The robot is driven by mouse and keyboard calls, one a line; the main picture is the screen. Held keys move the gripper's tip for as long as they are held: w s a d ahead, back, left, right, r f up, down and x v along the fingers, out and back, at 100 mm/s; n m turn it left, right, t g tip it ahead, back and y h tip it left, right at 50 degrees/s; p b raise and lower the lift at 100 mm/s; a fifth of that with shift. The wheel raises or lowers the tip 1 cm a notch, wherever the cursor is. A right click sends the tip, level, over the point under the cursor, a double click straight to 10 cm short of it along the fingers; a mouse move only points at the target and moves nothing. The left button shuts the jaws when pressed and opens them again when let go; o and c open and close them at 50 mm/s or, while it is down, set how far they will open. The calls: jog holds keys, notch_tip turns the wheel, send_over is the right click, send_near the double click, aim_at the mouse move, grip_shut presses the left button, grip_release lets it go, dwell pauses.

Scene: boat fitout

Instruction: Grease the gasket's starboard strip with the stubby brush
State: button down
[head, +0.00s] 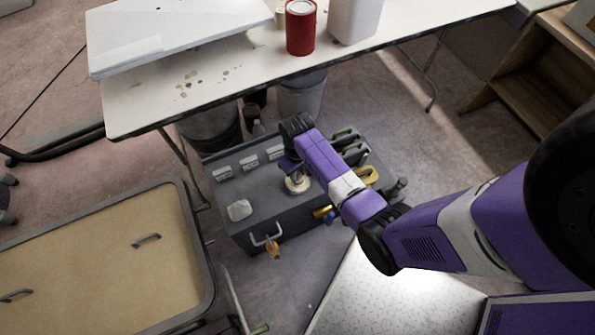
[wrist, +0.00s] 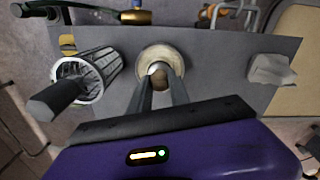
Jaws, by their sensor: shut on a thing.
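My gripper (wrist: 160,82) points down over a dark grey chest top and is shut on a small brown rounded end, which looks like the stubby brush's handle (wrist: 158,70). The brush's bristles are hidden. Directly beneath is a round cream-coloured tin or pot (wrist: 163,53); I cannot tell whether the brush is in it or above it. The pot (head: 298,185) also shows in the head view, partly behind my gripper (head: 291,168). The hatch panel (head: 100,262) lies at lower left, tan with a dark grey gasket-like rim (head: 196,232). I cannot tell which strip is the starboard one.
The chest (head: 262,205) also carries a crumpled white rag (head: 239,210) and, in the wrist view, a ribbed holder (wrist: 95,72) with a dark handle. A white table (head: 205,80) with a red can (head: 300,28) stands behind. Floor lies between chest and panel.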

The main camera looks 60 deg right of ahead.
aim_at(298, 173)
dwell(0.4)
notch_tip(298, 173, up, 7)
jog(key=p, duration=0.7)
dwell(0.9)
